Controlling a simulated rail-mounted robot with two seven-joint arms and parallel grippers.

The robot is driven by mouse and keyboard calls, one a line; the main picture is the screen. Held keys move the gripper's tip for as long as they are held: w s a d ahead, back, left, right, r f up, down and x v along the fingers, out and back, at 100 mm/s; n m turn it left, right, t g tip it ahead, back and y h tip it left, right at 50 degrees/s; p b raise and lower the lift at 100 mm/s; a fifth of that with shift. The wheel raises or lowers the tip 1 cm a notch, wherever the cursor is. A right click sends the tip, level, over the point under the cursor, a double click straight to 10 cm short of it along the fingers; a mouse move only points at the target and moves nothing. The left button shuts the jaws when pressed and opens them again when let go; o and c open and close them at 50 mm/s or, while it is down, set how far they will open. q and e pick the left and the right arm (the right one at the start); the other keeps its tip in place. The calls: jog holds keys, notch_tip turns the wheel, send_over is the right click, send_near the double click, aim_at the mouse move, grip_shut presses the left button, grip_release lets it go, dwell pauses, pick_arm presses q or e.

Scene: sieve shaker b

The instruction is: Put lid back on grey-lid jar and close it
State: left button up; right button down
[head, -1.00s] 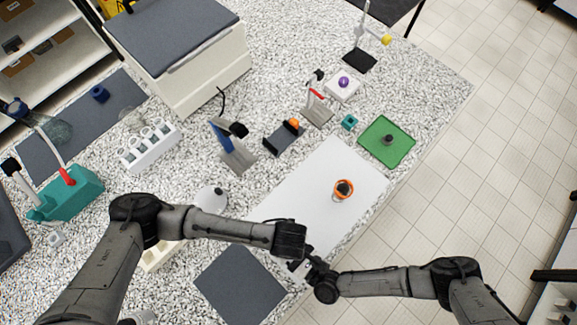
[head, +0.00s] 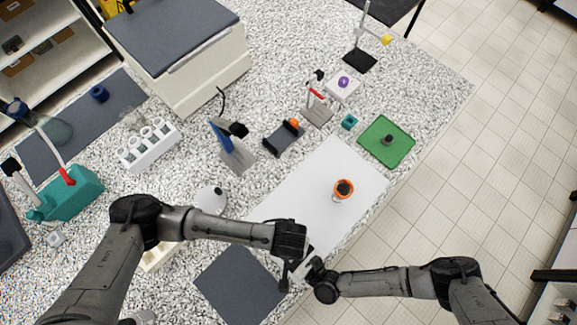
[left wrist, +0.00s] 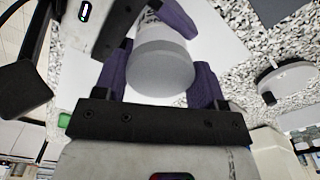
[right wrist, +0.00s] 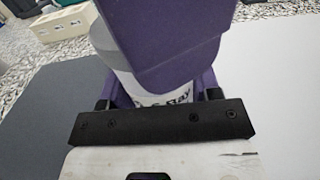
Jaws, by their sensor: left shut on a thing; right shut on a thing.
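The jar's pale grey lid (left wrist: 163,72) is between the purple fingers of my left gripper (left wrist: 160,82), which is shut on it. The white jar (right wrist: 166,99) with dark lettering is held in my right gripper (right wrist: 160,92); a purple finger covers much of it. In the left wrist view the lid sits in line with the jar, apparently against its end; whether it is fully seated I cannot tell. In the head view both grippers meet low in the middle, left gripper (head: 288,272) beside right gripper (head: 308,272), and the arms mostly hide the jar.
A white mat (head: 300,200) lies beyond the grippers, with an orange-rimmed cup (head: 343,189) on it. A dark grey mat (head: 238,287) lies to the left. A green tray (head: 387,141) stands farther back. A white round device (head: 211,200) is near my left arm.

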pick_arm(q)
jog(key=m, duration=1.6)
jog(key=shift+m, duration=0.4)
jog(key=m, duration=1.5)
jog(key=shift+f+m, duration=0.1)
jog(key=shift+m, duration=0.2)
jog(key=m, duration=0.8)
jog(key=shift+m, duration=0.4)
jog(key=o, duration=1.1)
